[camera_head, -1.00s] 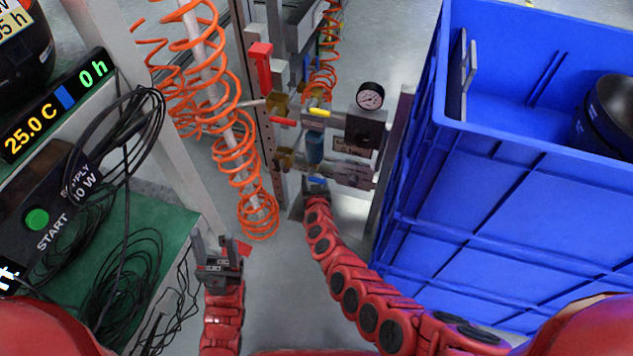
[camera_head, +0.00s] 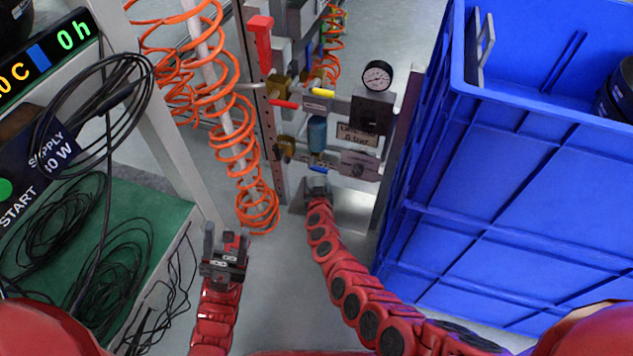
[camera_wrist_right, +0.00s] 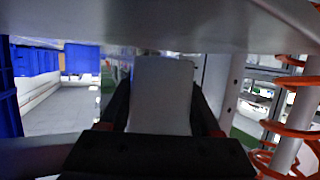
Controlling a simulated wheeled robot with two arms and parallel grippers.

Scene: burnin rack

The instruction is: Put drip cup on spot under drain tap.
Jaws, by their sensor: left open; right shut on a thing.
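My right gripper (camera_head: 318,187) is low in front of the valve panel, just below its lowest row of fittings. In the right wrist view it is shut on a pale grey piece (camera_wrist_right: 162,95), which I take to be part of the drip cup. The cup's full shape is hidden in the head view. A small blue handle (camera_head: 324,170), possibly the drain tap's, is just above this gripper. The spot under the tap cannot be made out; a grey base plate (camera_head: 345,212) shows beside the gripper. My left gripper (camera_head: 225,252) is open and empty at lower left.
A big blue crate (camera_head: 520,200) stands close on the right. Orange coiled hoses (camera_head: 240,150) hang left of the panel. A pressure gauge (camera_head: 377,75) sits on the panel. A green-topped bench (camera_head: 125,200) with black cables is at left. Grey floor lies between the arms.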

